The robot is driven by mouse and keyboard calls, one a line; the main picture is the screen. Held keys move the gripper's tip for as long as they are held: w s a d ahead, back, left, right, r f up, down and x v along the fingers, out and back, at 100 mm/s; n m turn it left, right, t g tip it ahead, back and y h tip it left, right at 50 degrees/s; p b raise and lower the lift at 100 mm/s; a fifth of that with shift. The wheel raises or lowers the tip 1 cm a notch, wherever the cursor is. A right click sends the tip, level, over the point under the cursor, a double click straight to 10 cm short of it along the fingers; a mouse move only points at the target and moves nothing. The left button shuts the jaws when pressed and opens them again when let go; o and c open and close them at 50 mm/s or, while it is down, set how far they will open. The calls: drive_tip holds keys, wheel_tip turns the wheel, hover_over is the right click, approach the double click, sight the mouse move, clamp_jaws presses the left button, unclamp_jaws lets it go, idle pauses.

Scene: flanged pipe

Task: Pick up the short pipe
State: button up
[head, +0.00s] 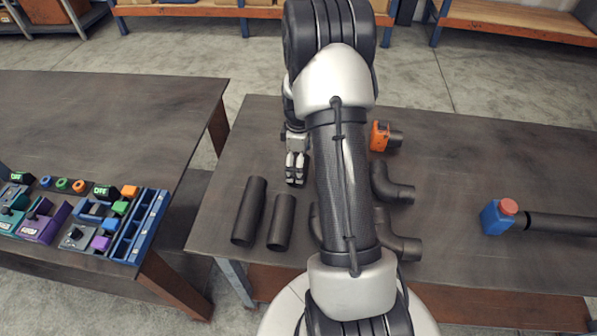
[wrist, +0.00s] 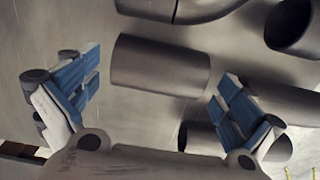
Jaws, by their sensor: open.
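My gripper (head: 296,172) is open and empty above the table, left of my arm in the head view. In the wrist view its two blue-padded fingers (wrist: 160,78) are spread wide. A short, straight, dark grey pipe (wrist: 160,65) lies beyond and between them, apart from both. In the head view two straight dark pipes lie at the table's front left: a longer one (head: 249,211) and a shorter one (head: 282,222). I cannot tell which pipe in the head view matches the one between the fingers. My arm hides part of the table's middle.
Curved pipe elbows (head: 390,186) lie right of my arm, with an orange-ended piece (head: 383,137) behind. A blue and red fitting (head: 499,216) with a pipe lies farther right. In the wrist view another pipe (wrist: 285,102) lies close to the right finger. The table (head: 240,150) is clear at back left.

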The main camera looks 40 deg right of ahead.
wheel_tip(320, 180, down, 3)
drive_tip(key=shift+r, duration=0.2)
drive_tip(key=shift+r, duration=0.1)
drive_tip(key=shift+c, duration=0.4)
drive_tip(key=c, duration=1.2)
